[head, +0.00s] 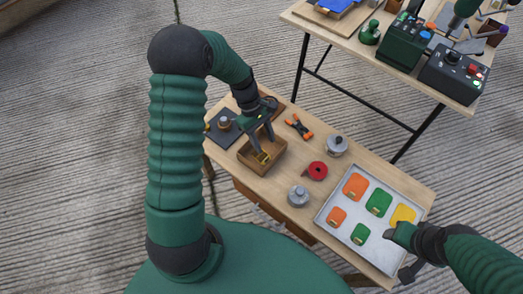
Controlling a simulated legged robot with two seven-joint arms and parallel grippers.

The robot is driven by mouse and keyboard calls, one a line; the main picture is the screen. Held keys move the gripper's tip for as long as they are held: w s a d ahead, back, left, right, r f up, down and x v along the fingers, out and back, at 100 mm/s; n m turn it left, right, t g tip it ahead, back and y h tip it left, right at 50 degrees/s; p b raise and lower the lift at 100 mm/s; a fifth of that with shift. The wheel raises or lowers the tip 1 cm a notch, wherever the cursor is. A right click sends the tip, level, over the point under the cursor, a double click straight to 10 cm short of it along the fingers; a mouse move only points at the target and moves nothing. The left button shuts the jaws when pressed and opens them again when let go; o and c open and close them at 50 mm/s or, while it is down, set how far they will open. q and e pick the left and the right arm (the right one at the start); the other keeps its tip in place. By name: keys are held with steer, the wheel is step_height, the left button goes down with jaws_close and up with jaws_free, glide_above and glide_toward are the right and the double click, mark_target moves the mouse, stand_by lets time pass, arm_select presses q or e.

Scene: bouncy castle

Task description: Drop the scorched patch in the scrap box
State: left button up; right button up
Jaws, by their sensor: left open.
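The scrap box is a small open wooden box (271,163) on the left part of the workbench in the head view. A small yellow piece (262,157) lies in it, partly hidden by my fingers; it may be the scorched patch, but scorch marks are too small to tell. My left gripper (264,143) is open, with its fingers reaching down over the box. A grey tray (329,218) at the right holds several orange, green and yellow patches. My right gripper (391,235) is at the tray's right side, near a yellow patch (402,215); its jaw opening is unclear.
Between box and tray stand a red tape roll (317,171) and two grey metal pots (337,145) (298,196). An orange-handled clamp (299,127) lies behind the box. A dark plate (222,129) is left of it. A second table (340,38) with machines stands behind.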

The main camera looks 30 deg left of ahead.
arm_select(q)
steer(key=p+v, duration=0.4)
steer(key=v, duration=0.9)
steer(key=shift+s+d, duration=0.1)
